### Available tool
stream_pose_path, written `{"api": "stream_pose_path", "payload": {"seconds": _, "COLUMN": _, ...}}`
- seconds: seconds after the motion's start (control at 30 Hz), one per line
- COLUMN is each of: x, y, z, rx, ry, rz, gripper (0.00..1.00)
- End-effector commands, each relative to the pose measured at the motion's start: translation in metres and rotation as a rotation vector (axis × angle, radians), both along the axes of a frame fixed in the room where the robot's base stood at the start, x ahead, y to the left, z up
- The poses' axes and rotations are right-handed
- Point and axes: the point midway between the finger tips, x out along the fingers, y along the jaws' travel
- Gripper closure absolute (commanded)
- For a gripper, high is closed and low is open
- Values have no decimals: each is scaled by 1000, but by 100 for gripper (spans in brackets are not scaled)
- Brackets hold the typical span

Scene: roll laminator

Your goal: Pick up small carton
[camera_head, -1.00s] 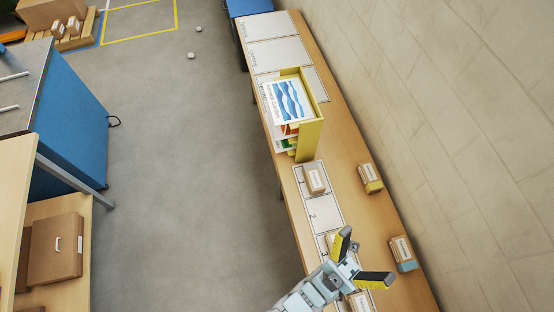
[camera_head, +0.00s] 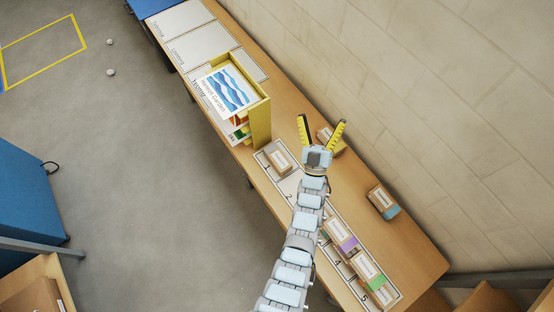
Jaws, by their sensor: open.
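Several small brown cartons with white labels lie on the long wooden table. One, with a yellow-green band (camera_head: 330,138), is near the wall, partly hidden behind my gripper's right finger. My gripper (camera_head: 321,121) is open with nothing in its jaws. Its yellow fingers spread toward the wall, beside or over this carton; I cannot tell the height gap. A carton with a teal band (camera_head: 382,201) lies further right near the wall. A plain carton (camera_head: 279,160) is on slot 1 of the numbered strip. Cartons with a purple band (camera_head: 341,235) and a green band (camera_head: 370,272) are further along it.
A yellow holder (camera_head: 260,122) with printed sheets stands on the table, left of my gripper. White marked mats (camera_head: 205,47) lie beyond it. The stone wall (camera_head: 420,90) closes the table's far side. Open grey floor (camera_head: 130,180) lies to the left.

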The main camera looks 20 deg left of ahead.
Motion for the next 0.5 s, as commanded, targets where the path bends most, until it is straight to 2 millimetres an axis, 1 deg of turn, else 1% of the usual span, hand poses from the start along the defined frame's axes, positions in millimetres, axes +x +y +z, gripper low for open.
{"api": "stream_pose_path", "payload": {"seconds": 0.03, "x": 21, "y": 5, "z": -13, "rx": -26, "ry": 45, "rz": -5, "gripper": 4}}
{"api": "stream_pose_path", "payload": {"seconds": 0.2, "x": 81, "y": 14, "z": -51, "rx": -115, "ry": 193, "rz": -33, "gripper": 4}}
{"api": "stream_pose_path", "payload": {"seconds": 0.23, "x": 91, "y": 15, "z": -56, "rx": -131, "ry": 217, "rz": -38, "gripper": 4}}
{"api": "stream_pose_path", "payload": {"seconds": 0.3, "x": 112, "y": 17, "z": -74, "rx": -169, "ry": 284, "rz": -53, "gripper": 4}}
{"api": "stream_pose_path", "payload": {"seconds": 0.37, "x": 131, "y": 18, "z": -84, "rx": -198, "ry": 333, "rz": -66, "gripper": 4}}
{"api": "stream_pose_path", "payload": {"seconds": 0.4, "x": 141, "y": 19, "z": -94, "rx": -219, "ry": 372, "rz": -76, "gripper": 4}}
{"api": "stream_pose_path", "payload": {"seconds": 0.5, "x": 168, "y": 19, "z": -111, "rx": -266, "ry": 458, "rz": -100, "gripper": 4}}
